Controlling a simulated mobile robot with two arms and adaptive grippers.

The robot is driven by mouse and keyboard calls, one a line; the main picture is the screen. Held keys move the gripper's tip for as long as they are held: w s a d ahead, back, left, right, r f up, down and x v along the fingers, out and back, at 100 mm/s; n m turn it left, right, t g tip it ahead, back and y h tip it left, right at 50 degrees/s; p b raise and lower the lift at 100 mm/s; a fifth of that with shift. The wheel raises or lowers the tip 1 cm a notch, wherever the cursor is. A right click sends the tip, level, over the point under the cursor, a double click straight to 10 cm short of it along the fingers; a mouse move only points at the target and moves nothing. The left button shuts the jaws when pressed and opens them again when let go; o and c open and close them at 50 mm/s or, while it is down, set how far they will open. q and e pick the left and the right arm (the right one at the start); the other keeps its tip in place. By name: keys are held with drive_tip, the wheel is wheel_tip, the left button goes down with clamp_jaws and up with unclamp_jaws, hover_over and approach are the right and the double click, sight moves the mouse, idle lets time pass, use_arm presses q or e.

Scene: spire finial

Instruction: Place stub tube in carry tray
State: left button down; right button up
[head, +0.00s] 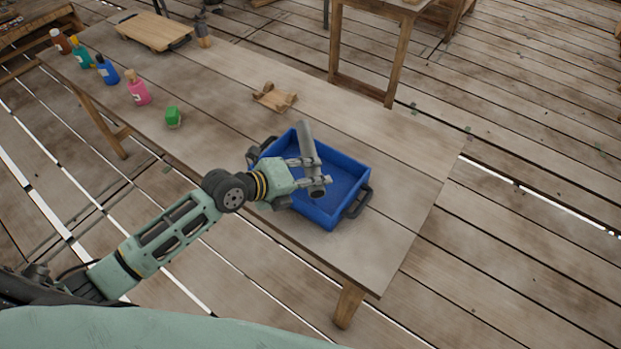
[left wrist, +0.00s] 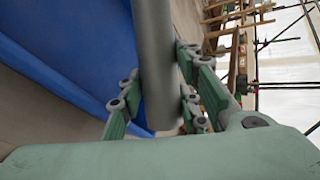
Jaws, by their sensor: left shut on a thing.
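The stub tube (head: 307,146) is a grey cylinder. My left gripper (head: 313,172) is shut on it and holds it over the blue carry tray (head: 352,171), tilted in the head view. In the left wrist view the tube (left wrist: 157,60) stands between the fingers (left wrist: 155,100), with the blue tray (left wrist: 80,50) behind it to the left. The tray stands on the table with dark handles at its ends. I cannot tell whether the tube touches the tray floor. The visible part of the tray is empty. My right gripper is in neither view.
The table top right of the tray is clear.

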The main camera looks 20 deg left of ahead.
use_arm(q)
drive_tip(key=shift+f, duration=0.75)
drive_tip(key=shift+f+b, duration=0.6)
drive_tip(key=shift+b, duration=0.05)
drive_tip(key=c, duration=1.6)
unclamp_jaws()
drive_tip(key=shift+o, duration=0.2)
drive_tip(key=shift+r, duration=0.1)
